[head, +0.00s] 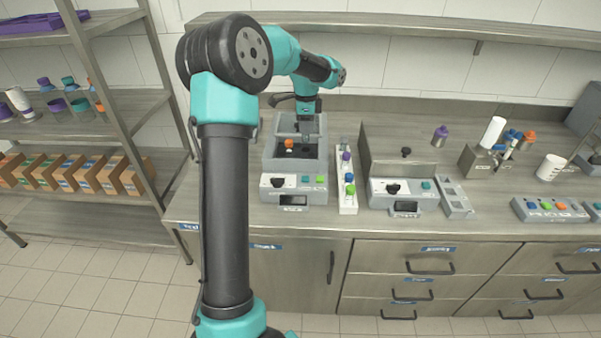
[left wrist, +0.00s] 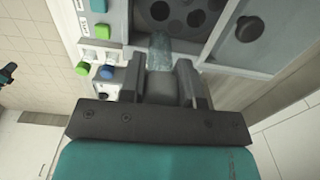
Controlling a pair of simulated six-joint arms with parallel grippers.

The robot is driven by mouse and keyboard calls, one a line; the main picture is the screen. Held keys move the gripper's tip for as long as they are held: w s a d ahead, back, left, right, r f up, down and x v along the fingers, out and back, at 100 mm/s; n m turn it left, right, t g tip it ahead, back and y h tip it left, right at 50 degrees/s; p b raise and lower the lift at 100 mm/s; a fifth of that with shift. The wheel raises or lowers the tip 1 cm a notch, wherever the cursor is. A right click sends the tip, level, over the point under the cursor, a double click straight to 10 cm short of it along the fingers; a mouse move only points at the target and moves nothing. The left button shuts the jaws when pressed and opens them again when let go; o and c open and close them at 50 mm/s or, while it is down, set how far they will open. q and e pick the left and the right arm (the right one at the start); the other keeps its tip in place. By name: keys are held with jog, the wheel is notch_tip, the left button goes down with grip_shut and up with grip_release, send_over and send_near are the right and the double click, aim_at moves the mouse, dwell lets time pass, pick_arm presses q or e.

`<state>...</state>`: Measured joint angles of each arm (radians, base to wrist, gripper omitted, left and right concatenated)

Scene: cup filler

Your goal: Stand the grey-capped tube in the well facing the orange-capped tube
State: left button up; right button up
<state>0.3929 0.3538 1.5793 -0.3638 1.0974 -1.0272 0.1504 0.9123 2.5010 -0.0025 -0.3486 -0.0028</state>
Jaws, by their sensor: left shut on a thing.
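My left gripper (head: 308,128) is over the open chamber of the left grey machine (head: 294,195). It is shut on the grey-capped tube, whose grey cap (left wrist: 163,86) sits between the fingers in the left wrist view (left wrist: 165,88). The clear tube body (left wrist: 161,50) points away from the gripper toward a dark rotor (left wrist: 178,14) with several round wells. Whether the tip is in a well cannot be told. The orange-capped tube (head: 289,144) stands in the chamber, left of the gripper in the head view. It does not show in the left wrist view. My right gripper is not in view.
A white rack (head: 347,200) with purple, green and blue caps stands close right of the machine. A second grey machine (head: 385,200) is beyond it. Farther right are a tube holder, a white cup (head: 551,168) and a button box (head: 549,211).

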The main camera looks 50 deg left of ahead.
aim_at(305, 142)
pick_arm(q)
jog(key=shift+f, duration=2.5)
jog(key=shift+f, duration=2.5)
jog(key=shift+f, duration=0.6)
jog(key=o, duration=0.9)
jog(key=shift+r, duration=0.1)
notch_tip(305, 142, up, 13)
jog(key=shift+r, duration=0.1)
